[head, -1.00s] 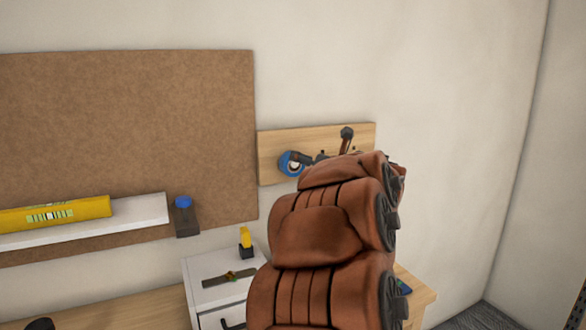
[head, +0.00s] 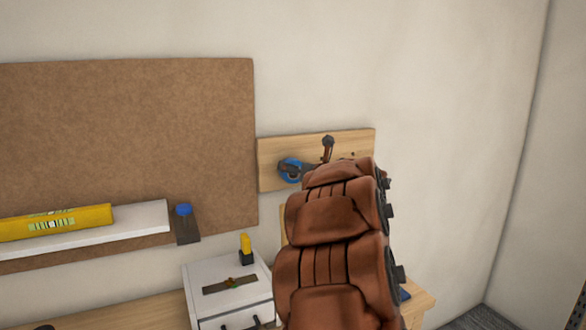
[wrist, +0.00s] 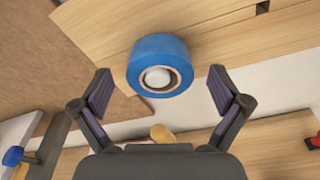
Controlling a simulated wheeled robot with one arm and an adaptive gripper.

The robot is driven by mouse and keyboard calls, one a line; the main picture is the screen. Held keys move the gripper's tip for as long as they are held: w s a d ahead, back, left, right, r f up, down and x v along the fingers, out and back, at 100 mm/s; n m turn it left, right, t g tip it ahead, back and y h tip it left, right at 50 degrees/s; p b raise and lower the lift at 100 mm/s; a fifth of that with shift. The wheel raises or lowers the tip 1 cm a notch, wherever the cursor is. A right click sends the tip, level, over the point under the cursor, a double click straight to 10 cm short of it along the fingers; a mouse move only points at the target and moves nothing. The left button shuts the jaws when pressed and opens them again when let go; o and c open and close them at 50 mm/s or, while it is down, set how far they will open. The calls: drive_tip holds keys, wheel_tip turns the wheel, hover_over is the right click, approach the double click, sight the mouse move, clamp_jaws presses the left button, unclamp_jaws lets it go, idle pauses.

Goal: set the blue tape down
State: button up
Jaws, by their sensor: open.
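The blue tape (wrist: 160,46) is a thick roll with a pale round peg-like end in its hole. In the wrist view it sits against the wooden board (wrist: 210,38), between and slightly beyond my fingertips. In the head view the tape (head: 290,177) is at the left part of the wall-mounted board (head: 350,146), partly covered by a dark part of my gripper. My gripper (wrist: 160,80) is open, with a clear gap on each side of the roll. My brown-covered arm hides the right part of the board's lower edge.
A blue-topped dark item (head: 186,225) hangs beside the shelf. A white drawer unit (head: 205,274) stands on the wooden desk below. The wall at right is bare.

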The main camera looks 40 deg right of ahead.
drive_tip(key=shift+x, duration=0.9)
drive_tip(key=c, duration=1.4)
drive_tip(key=shift+o, duration=0.2)
drive_tip(key=shift+s, duration=0.1)
drive_tip(key=shift+r, duration=0.15)
